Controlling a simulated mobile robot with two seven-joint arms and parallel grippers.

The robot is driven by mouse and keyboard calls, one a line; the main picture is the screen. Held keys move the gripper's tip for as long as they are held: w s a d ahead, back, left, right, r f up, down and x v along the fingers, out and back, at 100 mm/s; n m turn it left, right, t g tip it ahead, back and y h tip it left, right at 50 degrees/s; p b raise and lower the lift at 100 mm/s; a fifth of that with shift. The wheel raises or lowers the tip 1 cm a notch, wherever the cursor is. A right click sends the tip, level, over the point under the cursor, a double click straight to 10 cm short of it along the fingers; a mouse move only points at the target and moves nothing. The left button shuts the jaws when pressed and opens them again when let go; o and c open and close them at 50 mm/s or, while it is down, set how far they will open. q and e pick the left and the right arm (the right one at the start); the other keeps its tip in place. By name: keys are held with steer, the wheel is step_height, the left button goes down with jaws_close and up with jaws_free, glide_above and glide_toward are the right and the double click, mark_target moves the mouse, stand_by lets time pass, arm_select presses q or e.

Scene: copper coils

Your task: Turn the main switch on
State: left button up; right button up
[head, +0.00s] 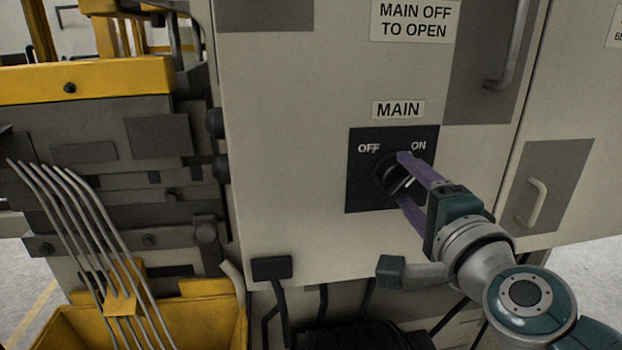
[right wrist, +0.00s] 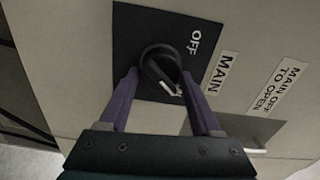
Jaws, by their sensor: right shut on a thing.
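The main switch is a round black rotary knob (head: 383,172) on a black plate (head: 362,196) marked OFF at upper left and ON at upper right. My right gripper (head: 402,174) reaches in from the lower right, its two purple fingers on either side of the knob and shut on it. In the right wrist view the knob (right wrist: 158,62) sits between the fingertips (right wrist: 160,82). A white mark shows on the knob's ON side, partly between the fingers; its exact angle is hard to tell. The ON label is hidden in the wrist view. My left gripper is not in view.
The plate is on a beige cabinet (head: 290,130) with a MAIN label (head: 398,109) above it. Door handles (head: 537,200) stick out at the right. A yellow bin (head: 190,318) and bent metal rods (head: 85,235) stand at the left. Black cables hang below the cabinet.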

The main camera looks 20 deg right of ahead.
steer(key=shift+m, duration=0.7)
steer(key=o, duration=1.4)
steer(key=b+v, duration=0.1)
steer(key=v, duration=0.9)
steer(key=shift+a, duration=0.1)
steer(key=shift+w, duration=0.1)
